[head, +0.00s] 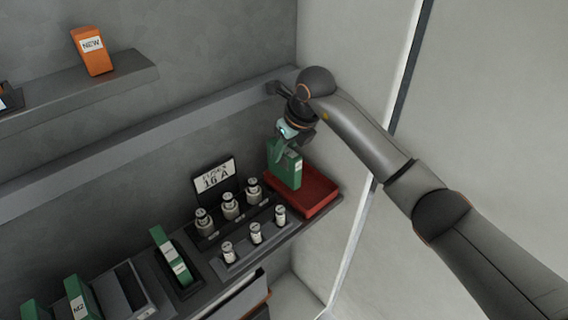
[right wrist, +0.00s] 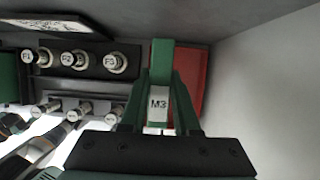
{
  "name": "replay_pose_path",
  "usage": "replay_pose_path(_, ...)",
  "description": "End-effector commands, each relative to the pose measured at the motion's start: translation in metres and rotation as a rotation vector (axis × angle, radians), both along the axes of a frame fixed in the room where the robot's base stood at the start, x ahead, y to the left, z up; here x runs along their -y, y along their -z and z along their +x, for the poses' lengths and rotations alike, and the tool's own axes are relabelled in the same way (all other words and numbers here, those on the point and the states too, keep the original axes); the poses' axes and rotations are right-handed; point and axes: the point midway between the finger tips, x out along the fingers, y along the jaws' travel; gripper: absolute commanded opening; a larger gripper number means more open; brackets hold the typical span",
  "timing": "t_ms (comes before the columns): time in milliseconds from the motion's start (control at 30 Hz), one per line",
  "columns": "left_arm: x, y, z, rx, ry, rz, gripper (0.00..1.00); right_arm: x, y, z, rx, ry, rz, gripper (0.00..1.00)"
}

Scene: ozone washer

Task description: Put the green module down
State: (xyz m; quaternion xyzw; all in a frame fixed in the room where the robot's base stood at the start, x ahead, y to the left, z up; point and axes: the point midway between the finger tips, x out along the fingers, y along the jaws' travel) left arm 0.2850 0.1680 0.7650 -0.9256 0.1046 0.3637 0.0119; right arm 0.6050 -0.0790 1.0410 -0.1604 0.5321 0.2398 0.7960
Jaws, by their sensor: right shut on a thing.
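The green module (head: 289,171) is upright at the red tray (head: 318,203), at the right end of the lower shelf. My right gripper (head: 284,146) is shut on its upper part from above. In the right wrist view the module (right wrist: 160,58) shows an "M3" label between the two fingers (right wrist: 160,105), with the red tray (right wrist: 190,75) behind and beside it. I cannot tell whether its base touches the tray. My left gripper is not in view.
Left of the tray stand two rows of small labelled cylinders (head: 229,206) and a "16 A" sign (head: 214,177). Other green modules (head: 170,257) sit in holders further left. An orange "NEW" module (head: 92,52) is on the upper shelf (head: 70,88). A pale wall (head: 480,110) is close on the right.

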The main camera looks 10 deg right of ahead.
Motion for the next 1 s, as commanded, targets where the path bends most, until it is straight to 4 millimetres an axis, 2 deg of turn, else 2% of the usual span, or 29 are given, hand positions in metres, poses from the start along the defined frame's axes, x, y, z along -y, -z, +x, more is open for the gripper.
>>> replay_pose_path(33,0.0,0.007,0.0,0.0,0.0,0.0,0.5,0.0,0.005,0.003,0.002,0.0,0.001,0.0)
replay_pose_path(233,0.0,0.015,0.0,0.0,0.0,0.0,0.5,0.001,0.015,0.01,0.001,0.0,0.002,0.0)
replay_pose_path(433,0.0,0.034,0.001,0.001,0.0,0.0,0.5,0.001,0.043,0.009,-0.001,-0.001,0.003,0.0)
replay_pose_path(800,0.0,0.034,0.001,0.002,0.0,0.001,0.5,0.002,0.045,0.009,0.001,-0.001,0.0,0.0)
replay_pose_path(833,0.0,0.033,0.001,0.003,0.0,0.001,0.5,0.002,0.044,0.009,0.0,0.0,0.0,0.33)
replay_pose_path(1000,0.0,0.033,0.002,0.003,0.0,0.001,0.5,0.002,0.044,0.009,0.0,0.0,0.0,0.52)
